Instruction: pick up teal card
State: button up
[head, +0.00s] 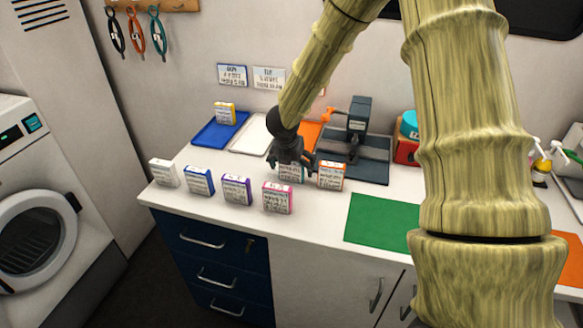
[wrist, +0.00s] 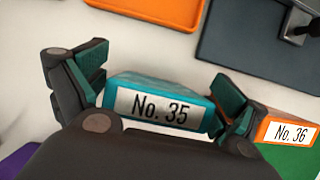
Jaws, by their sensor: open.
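The teal card (wrist: 160,88) is a small block with a white label reading "No. 35". In the wrist view it sits between the two open fingers of my gripper (wrist: 160,95). The left finger shows a small gap to it; the right finger is close to its right end, and I cannot tell whether it touches. In the head view my gripper (head: 291,165) is down at the white counter and covers most of the teal card (head: 290,178), whose lower front shows below the fingers.
An orange card (head: 331,176), labelled "No. 36" in the wrist view (wrist: 288,132), stands close on the right. Pink (head: 277,198), purple (head: 237,190), blue (head: 200,181) and white (head: 164,173) cards stand leftward. Behind are blue (head: 215,133), white (head: 250,137) and orange (head: 306,132) trays.

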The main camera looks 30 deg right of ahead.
jog(key=shift+w+d+f, duration=0.1)
jog(key=shift+d+f, duration=0.05)
jog(key=shift+f, duration=0.15)
jog(key=c, duration=0.9)
